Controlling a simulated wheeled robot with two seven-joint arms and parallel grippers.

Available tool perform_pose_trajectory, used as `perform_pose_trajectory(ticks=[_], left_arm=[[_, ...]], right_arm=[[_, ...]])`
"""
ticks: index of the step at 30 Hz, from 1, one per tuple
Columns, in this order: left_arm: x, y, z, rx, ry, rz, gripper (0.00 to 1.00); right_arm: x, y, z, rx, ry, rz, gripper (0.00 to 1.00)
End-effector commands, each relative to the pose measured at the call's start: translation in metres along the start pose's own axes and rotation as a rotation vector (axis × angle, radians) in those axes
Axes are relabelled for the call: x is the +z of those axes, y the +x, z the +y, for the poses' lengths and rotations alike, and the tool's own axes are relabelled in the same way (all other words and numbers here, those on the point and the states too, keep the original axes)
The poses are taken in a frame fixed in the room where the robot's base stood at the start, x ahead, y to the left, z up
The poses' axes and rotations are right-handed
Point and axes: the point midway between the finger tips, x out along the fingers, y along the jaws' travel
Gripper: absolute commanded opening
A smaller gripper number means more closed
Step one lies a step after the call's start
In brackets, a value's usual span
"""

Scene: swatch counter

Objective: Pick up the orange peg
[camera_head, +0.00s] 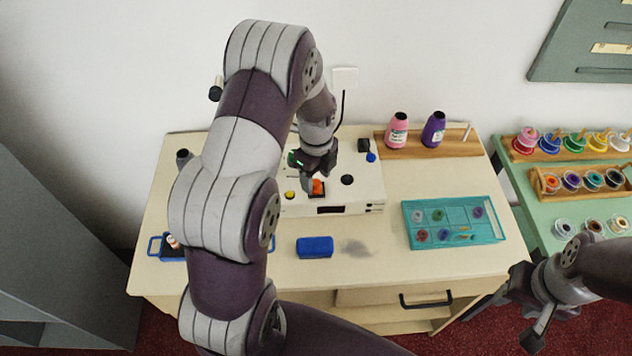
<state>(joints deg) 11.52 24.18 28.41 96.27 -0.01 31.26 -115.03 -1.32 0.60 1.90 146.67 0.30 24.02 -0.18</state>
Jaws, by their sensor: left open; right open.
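A small orange piece (318,187), which looks like the orange peg, shows on a dark square on top of the white box-shaped device (362,196) on the counter. It is small and partly covered by my gripper, so its full shape is hard to tell. My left gripper (312,175) points down right at the orange piece and is open. I cannot tell whether its fingers are around the piece or only above it. My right gripper (526,306) is open and empty, low at the right beside the counter's front corner.
A blue block (314,247) lies in front of the device near a grey smudge. A teal tray (453,245) with several discs lies right. Pink (397,131) and purple (433,129) bottles stand behind on a wooden strip. A green table (557,235) with spools stands far right.

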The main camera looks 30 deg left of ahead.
Motion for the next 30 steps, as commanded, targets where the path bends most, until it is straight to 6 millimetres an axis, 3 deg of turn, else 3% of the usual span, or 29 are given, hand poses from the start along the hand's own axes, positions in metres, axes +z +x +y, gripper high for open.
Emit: perform_pose_trajectory(ticks=[3,10,15,25,30], left_arm=[[0.0,0.013,0.0,-0.001,-0.001,0.0,0.56],[0.001,0.015,0.0,-0.003,-0.001,-0.001,0.52],[0.0,0.015,0.0,-0.002,-0.001,-0.001,0.0],[0.001,0.013,-0.001,-0.003,-0.001,-0.001,0.0],[0.001,-0.002,-0.001,-0.005,-0.001,-0.002,0.0]], right_arm=[[0.0,-0.004,0.0,0.0,0.0,-0.001,0.43],[0.0,-0.003,0.0,0.0,0.0,-0.001,0.43],[0.0,-0.003,0.0,0.0,0.0,-0.001,0.43],[0.0,-0.002,0.0,0.0,0.0,-0.001,0.43],[0.001,0.004,0.0,0.0,0.0,-0.001,0.43]])
